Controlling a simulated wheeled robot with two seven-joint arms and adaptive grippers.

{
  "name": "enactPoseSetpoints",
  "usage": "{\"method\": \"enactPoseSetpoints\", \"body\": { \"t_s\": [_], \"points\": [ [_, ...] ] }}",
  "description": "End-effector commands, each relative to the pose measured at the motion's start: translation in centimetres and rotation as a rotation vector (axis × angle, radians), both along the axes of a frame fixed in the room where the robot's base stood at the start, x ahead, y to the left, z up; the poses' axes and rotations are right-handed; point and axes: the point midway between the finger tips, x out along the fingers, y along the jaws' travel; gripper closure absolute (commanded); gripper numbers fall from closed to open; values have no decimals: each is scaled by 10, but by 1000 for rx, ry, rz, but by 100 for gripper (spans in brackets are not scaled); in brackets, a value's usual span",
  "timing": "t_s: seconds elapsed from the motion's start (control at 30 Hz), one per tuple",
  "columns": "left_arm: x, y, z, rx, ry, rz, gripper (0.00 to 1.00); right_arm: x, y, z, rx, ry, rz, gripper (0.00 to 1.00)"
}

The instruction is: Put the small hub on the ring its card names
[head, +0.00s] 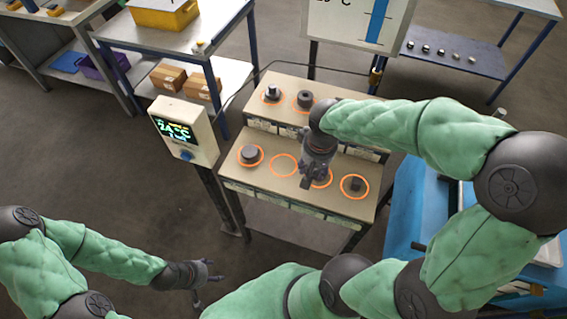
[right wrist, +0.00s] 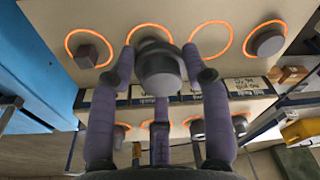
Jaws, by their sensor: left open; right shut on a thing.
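My right gripper (right wrist: 160,65) is shut on a small dark round hub (right wrist: 162,83). In the head view my right gripper (head: 313,182) is over the lower step of the stand (head: 230,176), at the orange ring (head: 329,181) second from the right. In the right wrist view the hub overlaps this ring (right wrist: 150,27); whether it touches the surface I cannot tell. The ring to its left (head: 283,165) in the head view is empty. Cards (right wrist: 190,88) run along the step edge, their print too small to read. My left gripper (head: 207,280) is open and empty, away from the stand.
A dark disc (head: 250,154) and a dark block (head: 356,184) sit on the lower step's outer rings. Dark parts, including a cylinder (head: 305,98), stand on the upper step. A lit display (head: 174,131) stands left of the stand, a blue machine (head: 405,210) right.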

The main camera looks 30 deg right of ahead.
Motion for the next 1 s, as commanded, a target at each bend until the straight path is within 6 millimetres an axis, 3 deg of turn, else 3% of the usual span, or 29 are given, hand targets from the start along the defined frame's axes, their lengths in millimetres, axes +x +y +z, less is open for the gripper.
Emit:
{"method": "enactPoseSetpoints", "body": {
  "t_s": [0.43,0.7,1.0],
  "points": [
    [1,0,-28,0,-1,0,40,85,13,-41,0,-1,3,100],
    [1,0,-45,0,-1,0,40,115,17,-80,1,0,2,100],
    [1,0,-50,0,-1,0,40,128,18,-94,-1,-1,2,100]
  ]
}}
